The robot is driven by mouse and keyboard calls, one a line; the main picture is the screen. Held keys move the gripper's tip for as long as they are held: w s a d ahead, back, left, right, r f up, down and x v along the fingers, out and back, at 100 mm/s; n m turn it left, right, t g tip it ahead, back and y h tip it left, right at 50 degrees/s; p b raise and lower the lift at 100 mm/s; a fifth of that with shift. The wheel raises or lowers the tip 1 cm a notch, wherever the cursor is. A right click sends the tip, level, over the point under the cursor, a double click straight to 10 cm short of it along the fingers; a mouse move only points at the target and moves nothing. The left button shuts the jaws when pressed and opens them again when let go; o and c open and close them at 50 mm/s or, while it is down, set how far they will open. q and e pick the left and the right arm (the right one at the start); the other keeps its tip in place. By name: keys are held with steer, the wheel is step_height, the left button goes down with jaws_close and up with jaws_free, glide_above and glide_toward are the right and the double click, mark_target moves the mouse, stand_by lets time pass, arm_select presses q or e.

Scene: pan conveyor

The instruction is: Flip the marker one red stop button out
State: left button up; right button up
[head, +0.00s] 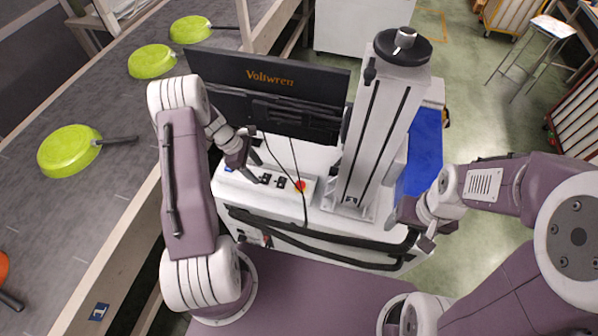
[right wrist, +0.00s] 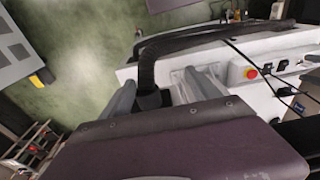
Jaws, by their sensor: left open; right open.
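The marker is a white machine with a dark Voltwren screen (head: 270,76) and a tall grey column (head: 380,130). Its red stop button (head: 300,185) sits on the white control panel (head: 240,181), right of the black switches (head: 281,182). My left gripper (head: 254,148) is open and empty just above the panel, up and left of the button. My right gripper (head: 412,228) is open at the machine's right side, apart from the button; its fingers show in the right wrist view (right wrist: 158,97).
A grey conveyor (head: 100,215) on the left carries several green pans (head: 70,150) and an orange one (head: 2,268). Black cables (head: 297,165) hang over the panel near the button. A black handrail (head: 300,236) runs along the machine's front. A blue panel (head: 421,150) stands right of the column.

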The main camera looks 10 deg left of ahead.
arm_select(q)
steer(key=shift+w+d+f, duration=0.2)
steer(key=shift+w, duration=0.2)
steer(key=s+d+r+p, duration=0.2)
steer(key=d, duration=0.2)
arm_select(e)
steer(key=s+r, duration=0.2)
steer(key=shift+d+r, duration=0.1)
steer(key=shift+r, duration=0.2)
arm_select(q)
steer(key=p, duration=0.2)
glide_above(300, 184)
steer(key=a, duration=0.2)
steer(key=shift+a+f, duration=0.15)
steer(key=shift+f, duration=0.35)
steer(key=x, duration=0.3)
steer(key=shift+s+a+f, duration=0.1)
steer(key=shift+s+f, duration=0.1)
steer(key=shift+s, duration=0.05)
steer(key=shift+s+f, duration=0.1)
steer(key=shift+f, duration=0.55)
steer(key=shift+w+f, duration=0.15)
steer(key=shift+w, duration=0.1)
steer(key=shift+s, duration=0.1)
jaws_close()
arm_select(e)
steer(key=shift+w+d+r, duration=0.15)
steer(key=shift+w+r, duration=0.4)
steer(key=shift+r, duration=0.3)
